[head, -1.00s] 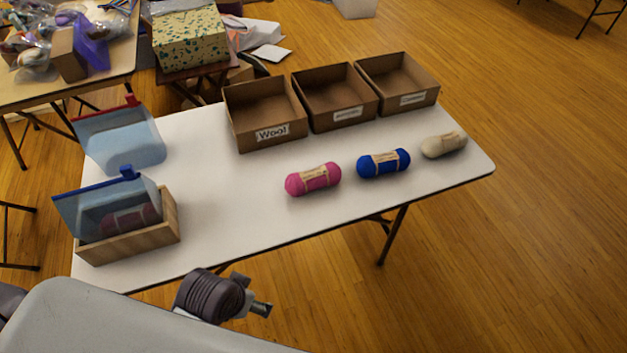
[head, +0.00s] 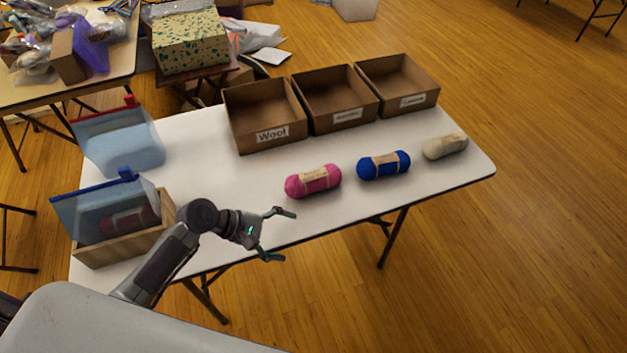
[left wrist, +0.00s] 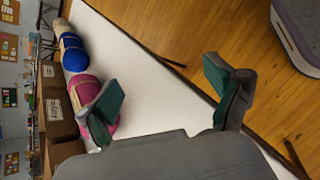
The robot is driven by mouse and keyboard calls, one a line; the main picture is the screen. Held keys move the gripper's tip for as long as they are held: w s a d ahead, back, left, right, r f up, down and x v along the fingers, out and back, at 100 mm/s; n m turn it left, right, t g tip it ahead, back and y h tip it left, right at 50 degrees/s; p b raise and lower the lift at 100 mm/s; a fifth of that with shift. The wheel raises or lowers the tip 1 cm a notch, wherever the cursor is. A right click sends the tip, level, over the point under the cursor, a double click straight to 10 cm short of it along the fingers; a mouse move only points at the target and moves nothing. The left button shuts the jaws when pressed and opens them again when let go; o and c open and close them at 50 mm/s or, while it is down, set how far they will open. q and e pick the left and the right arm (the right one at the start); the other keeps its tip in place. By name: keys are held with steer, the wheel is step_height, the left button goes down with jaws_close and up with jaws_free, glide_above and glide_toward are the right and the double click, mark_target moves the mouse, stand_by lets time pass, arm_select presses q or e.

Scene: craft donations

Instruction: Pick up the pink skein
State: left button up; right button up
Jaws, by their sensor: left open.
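The pink skein (head: 313,181) lies on the white table (head: 225,190) with a paper band around its middle. My left gripper (head: 277,234) is open and empty near the table's front edge. It is to the left of and nearer than the pink skein, and apart from it. In the left wrist view the pink skein (left wrist: 84,91) is partly hidden behind one finger of the open gripper (left wrist: 165,95). My right gripper is not in view.
A blue skein (head: 383,165) and a cream skein (head: 445,147) lie to the right. Behind stand three cardboard boxes, one labelled Wool (head: 272,135). At left are a wooden box (head: 120,245) holding a blue-topped pouch (head: 85,213) and a red-topped clear pouch (head: 120,145).

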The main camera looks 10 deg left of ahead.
mark_target(287, 182)
arm_select(q)
steer(key=w+a+r+n+t, duration=0.1)
steer(key=w+a+n, duration=0.1)
steer(key=w+n, duration=0.1)
steer(key=w+a+r+n+t, duration=0.1)
steer(key=w+a+r+n, duration=0.1)
steer(key=w+a+n, duration=0.1)
steer(key=w+a+r+n+t+h, duration=0.1)
steer(key=w+a+n, duration=0.1)
steer(key=w+n, duration=0.1)
steer(key=shift+w+a+r+n, duration=0.25)
steer(key=shift+w+a+n, duration=0.05)
steer(key=shift+a, duration=0.05)
steer(key=shift+w+n+t, duration=0.3)
steer(key=shift+w, duration=0.05)
steer(key=b+x, duration=0.3)
steer(key=x, duration=0.2)
steer(key=shift+w+d+f+b, duration=0.1)
steer(key=shift+w+d+b, duration=0.1)
steer(key=shift+b, duration=0.2)
steer(key=shift+w+d+f, duration=0.1)
steer(key=shift+w+d, duration=0.15)
steer(key=shift+d, duration=0.15)
steer(key=b+x, duration=0.3)
steer(key=x, duration=0.2)
steer(key=shift+d+b, duration=0.15)
steer(key=shift+b, duration=0.2)
steer(key=shift+r, duration=0.3)
steer(key=shift+s, duration=0.1)
